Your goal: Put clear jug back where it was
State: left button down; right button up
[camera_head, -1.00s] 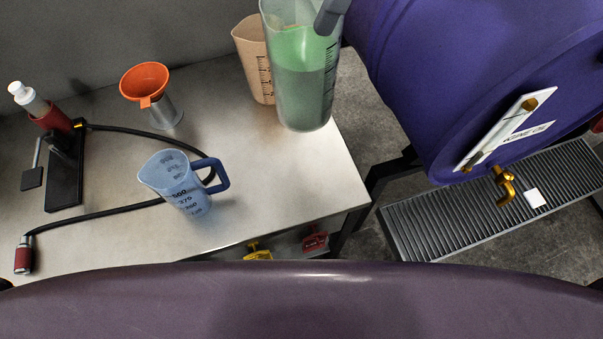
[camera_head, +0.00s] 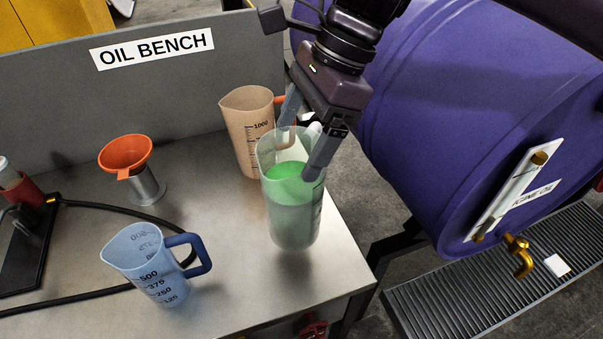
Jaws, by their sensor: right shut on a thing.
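The clear jug (camera_head: 292,217), holding green liquid, is upright at the right part of the bench (camera_head: 222,265). My right gripper (camera_head: 303,146) comes from above and is shut on the jug at its upper part, with one finger on its near right side and one behind. The exact grip on the handle is partly hidden. I cannot tell whether the jug's base touches the bench top. My left gripper is not in view.
A beige jug (camera_head: 245,127) stands close behind the clear jug. A blue jug (camera_head: 155,268) stands front left, an orange funnel (camera_head: 126,155) back left, with a black hose (camera_head: 112,208) on the bench. A purple drum (camera_head: 420,130) is at right. Bare bench lies around the clear jug's front.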

aim_at(301, 167)
jog(key=shift+f, duration=2.95)
